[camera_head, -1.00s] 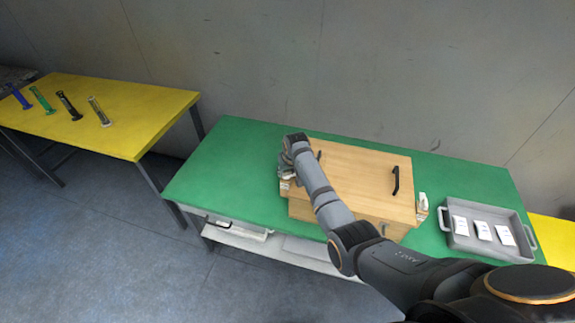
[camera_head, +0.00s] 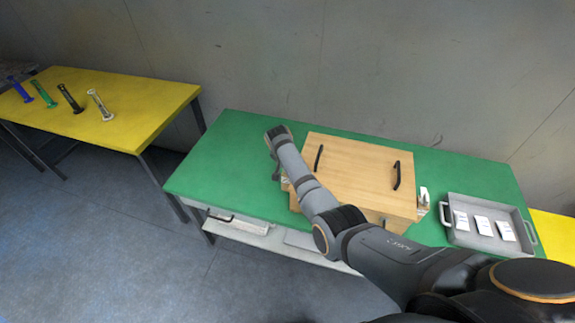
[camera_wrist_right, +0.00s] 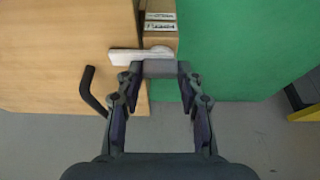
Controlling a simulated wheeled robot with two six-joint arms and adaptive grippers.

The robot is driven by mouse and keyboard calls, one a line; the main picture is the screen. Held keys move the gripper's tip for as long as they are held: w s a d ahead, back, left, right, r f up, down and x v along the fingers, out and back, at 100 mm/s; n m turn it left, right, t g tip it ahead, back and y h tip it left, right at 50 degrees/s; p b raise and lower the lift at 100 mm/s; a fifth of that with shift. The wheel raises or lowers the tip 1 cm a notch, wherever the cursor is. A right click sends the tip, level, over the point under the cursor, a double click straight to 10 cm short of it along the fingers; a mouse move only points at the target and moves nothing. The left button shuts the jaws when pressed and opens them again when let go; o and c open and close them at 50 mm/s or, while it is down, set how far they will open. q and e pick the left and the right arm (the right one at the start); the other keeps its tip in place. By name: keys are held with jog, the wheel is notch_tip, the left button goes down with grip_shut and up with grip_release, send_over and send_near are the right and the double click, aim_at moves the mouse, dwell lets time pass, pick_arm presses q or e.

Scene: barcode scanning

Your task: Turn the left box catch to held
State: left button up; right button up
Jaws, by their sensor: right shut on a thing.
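The wooden box (camera_head: 362,172) stands on the green table, with its lid lying flat on top. In the right wrist view, the left box catch (camera_wrist_right: 126,57) is a pale lever on the box's side block. Its long end points left across the edge of the lid. My right gripper (camera_head: 277,172) is at the left side of the box. In the right wrist view my right gripper (camera_wrist_right: 160,69) is shut at the catch's rounded end; the exact contact is partly hidden. Label strips (camera_wrist_right: 160,27) show beside the catch, too small to read surely. My left gripper is out of view.
The lid has two black handles, one (camera_head: 319,157) near the left catch. A right catch (camera_head: 424,196) stands at the box's other side. A grey tray (camera_head: 487,248) with white packets is at right. A yellow table (camera_head: 150,108) with several scanner-like tools is at left.

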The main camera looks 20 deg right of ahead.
dwell(0.4)
jog(key=o, duration=1.2)
jog(key=shift+c, duration=0.2)
jog(key=shift+a+r, duration=0.1)
jog(key=shift+r, duration=0.15)
jog(key=v, duration=1.1)
jog(key=shift+r, duration=0.2)
